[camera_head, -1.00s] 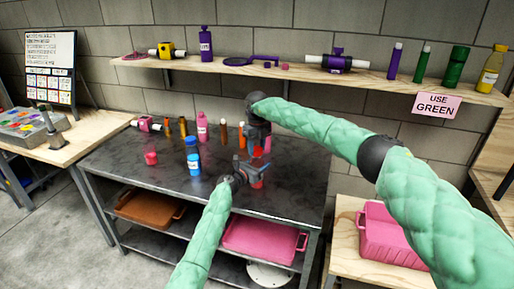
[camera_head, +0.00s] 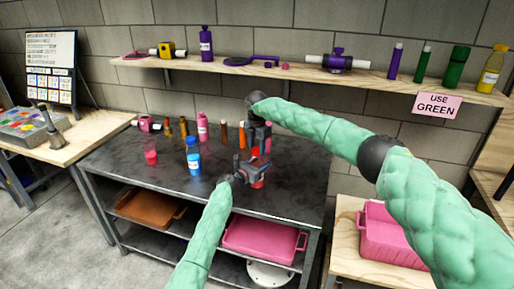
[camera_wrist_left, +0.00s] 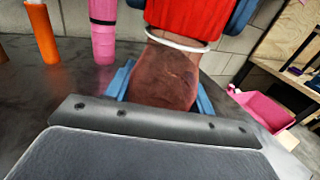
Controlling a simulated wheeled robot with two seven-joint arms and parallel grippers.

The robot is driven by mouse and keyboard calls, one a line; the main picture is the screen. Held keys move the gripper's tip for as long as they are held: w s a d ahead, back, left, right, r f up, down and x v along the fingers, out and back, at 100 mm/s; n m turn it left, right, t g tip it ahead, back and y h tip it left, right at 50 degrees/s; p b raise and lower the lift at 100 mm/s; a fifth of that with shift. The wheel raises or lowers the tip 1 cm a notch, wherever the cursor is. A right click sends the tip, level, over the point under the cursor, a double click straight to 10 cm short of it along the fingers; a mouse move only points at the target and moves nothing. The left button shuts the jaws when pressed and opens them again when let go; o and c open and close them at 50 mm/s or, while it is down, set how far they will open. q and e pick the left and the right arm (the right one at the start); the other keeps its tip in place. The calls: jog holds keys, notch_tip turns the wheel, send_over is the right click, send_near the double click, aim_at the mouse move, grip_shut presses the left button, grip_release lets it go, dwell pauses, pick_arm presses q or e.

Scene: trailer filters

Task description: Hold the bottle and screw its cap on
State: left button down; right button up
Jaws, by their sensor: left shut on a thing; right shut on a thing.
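The bottle (camera_wrist_left: 165,78), with a reddish-brown body, stands upright between the blue fingers of my left gripper (camera_wrist_left: 160,95), which is shut on it. In the head view the bottle (camera_head: 257,183) shows as a small red patch below my left gripper (camera_head: 254,170). The ribbed red cap (camera_wrist_left: 188,18) sits at the top of the bottle, just above a white ring at its neck. My right gripper (camera_head: 259,150) comes down from above and is shut on the cap. Its blue fingertips show either side of the cap in the left wrist view. Whether the threads are engaged cannot be seen.
An orange tube (camera_wrist_left: 42,35) stands behind the held bottle. A shelf (camera_head: 290,72) runs above. The table's front left is clear.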

jog(key=m, duration=0.4)
jog(key=shift+w+r, duration=0.1)
jog(key=m, duration=1.2)
jog(key=shift+d+m, duration=0.1)
jog(key=shift+m, duration=0.3)
jog(key=o, duration=1)
jog(key=shift+c, duration=0.2)
